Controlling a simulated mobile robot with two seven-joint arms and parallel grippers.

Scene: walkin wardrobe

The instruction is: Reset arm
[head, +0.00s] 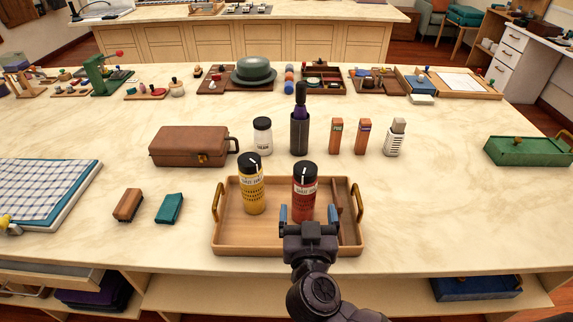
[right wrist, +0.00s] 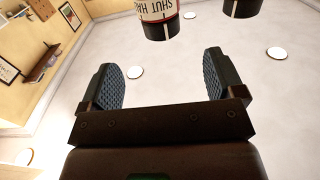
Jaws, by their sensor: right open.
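My right gripper (head: 308,214) is open and empty, at the near side of the wooden tray (head: 268,246), just in front of a red bottle (head: 304,195) with a black cap. The right wrist view shows its two padded fingers (right wrist: 163,80) apart, with nothing between them. A labelled bottle (right wrist: 158,12) with a dark cap shows beyond the fingertips there, upside down in the picture. A yellow bottle (head: 252,191) with a black cap stands upright in the tray, left of the red one. My left gripper is not in view.
Behind the tray stand a brown case (head: 188,146), a white jar (head: 262,136), a dark purple bottle (head: 299,130) and several small boxes. A brown block (head: 127,205) and teal block (head: 170,208) lie left. Countertop right of the tray is clear up to a green box (head: 527,151).

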